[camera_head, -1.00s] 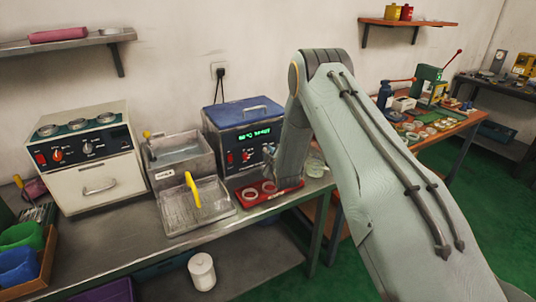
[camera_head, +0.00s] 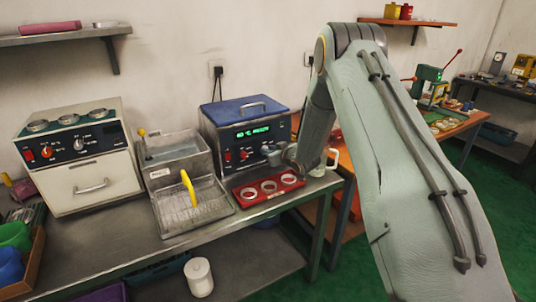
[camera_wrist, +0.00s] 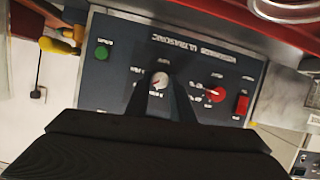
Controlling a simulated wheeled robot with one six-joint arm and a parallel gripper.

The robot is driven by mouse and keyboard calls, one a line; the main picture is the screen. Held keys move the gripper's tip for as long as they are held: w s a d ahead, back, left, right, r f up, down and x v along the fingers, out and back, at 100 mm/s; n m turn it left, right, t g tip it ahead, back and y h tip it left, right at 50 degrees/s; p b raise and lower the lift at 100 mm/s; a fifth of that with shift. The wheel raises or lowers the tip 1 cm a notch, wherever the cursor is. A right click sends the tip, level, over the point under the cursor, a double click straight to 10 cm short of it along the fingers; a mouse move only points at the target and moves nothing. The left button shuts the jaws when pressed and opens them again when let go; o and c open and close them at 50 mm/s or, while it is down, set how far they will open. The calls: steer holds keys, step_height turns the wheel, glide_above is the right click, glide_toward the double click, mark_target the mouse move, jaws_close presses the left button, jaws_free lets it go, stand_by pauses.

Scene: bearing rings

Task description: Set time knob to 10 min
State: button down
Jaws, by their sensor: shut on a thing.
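The ultrasonic cleaner (camera_head: 222,135) is a dark box with a blue lid and a green lit display, too small to read surely. Its panel (camera_wrist: 120,75) shows upside down in the wrist view. My gripper (camera_wrist: 160,85) is shut on a pale grey round knob (camera_wrist: 158,80) with a red pointer mark, with one finger on each side. The panel labels are blurred, so the pointed-to value cannot be read. In the head view my gripper (camera_head: 267,151) is at the panel's right and hides that knob. A red knob (camera_wrist: 214,93) is beside it, untouched.
A red switch (camera_wrist: 241,104) and a green button (camera_wrist: 102,52) flank the knobs. A red tray (camera_head: 246,198) with three pale rings lies just below the panel, under my gripper. A metal basin (camera_head: 160,178) and a yellow-handled basket (camera_head: 200,211) stand to the left.

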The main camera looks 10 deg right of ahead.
steer(key=shift+w+d+f+m+y+b, duration=0.15)
steer(key=shift+m+y+b, duration=0.75)
steer(key=shift+m, duration=0.9)
steer(key=shift+d+f+m+y+b, duration=0.15)
steer(key=shift+m+y+b, duration=0.75)
steer(key=shift+m, duration=0.9)
steer(key=shift+r, duration=0.15)
steer(key=c, duration=1.5)
jaws_free()
steer(key=shift+c, duration=0.2)
steer(key=b+v, duration=0.1)
steer(key=v, duration=0.7)
steer(key=shift+w+d, duration=0.1)
steer(key=shift+w, duration=0.05)
